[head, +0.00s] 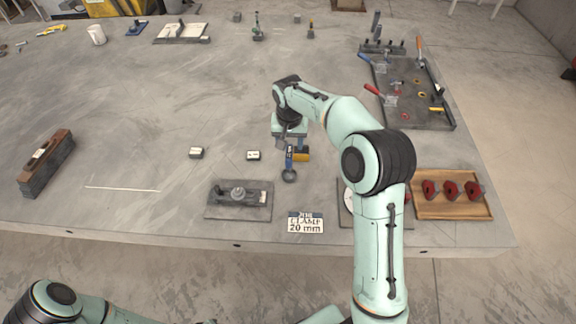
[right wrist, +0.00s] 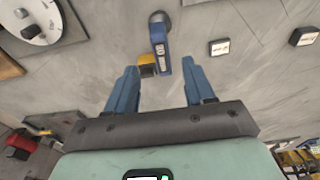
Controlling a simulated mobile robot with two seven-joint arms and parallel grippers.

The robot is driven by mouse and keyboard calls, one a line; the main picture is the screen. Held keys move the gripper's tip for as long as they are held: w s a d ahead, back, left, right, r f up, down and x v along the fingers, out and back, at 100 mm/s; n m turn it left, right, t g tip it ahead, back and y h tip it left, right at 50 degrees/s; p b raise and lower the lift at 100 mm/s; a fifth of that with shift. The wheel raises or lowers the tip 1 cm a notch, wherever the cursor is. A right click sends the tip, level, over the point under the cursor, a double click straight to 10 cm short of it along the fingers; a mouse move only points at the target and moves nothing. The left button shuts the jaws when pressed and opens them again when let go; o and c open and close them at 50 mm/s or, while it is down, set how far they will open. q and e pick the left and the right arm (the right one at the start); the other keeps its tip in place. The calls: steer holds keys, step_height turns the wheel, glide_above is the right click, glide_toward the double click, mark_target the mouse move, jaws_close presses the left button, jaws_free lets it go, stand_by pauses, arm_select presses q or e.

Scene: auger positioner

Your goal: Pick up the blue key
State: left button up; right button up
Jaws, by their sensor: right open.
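The blue key (head: 289,155) is a short blue bar with a pale label and a round grey end, on the table in front of my right gripper (head: 290,139). In the right wrist view the blue key (right wrist: 161,55) lies ahead, in line with the gap between the two blue fingers of my right gripper (right wrist: 161,72). The fingers are wide apart with nothing gripped. A yellow block (right wrist: 147,66) sits close beside the key; it also shows in the head view (head: 302,156). Whether key and block touch is unclear. My left gripper is out of view.
Two small white-topped blocks (head: 196,153) (head: 253,155) lie left of the key. A grey fixture plate (head: 225,211) and a sign (head: 306,223) are at the front edge. A wooden tray (head: 450,209) holds red parts at right.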

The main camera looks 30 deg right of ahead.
mark_target(289, 152)
steer(key=f, duration=0.3)
steer(key=shift+w, duration=0.35)
steer(key=f, duration=0.5)
steer(key=shift+w+d, duration=0.25)
steer(key=shift+w, duration=0.05)
jaws_close()
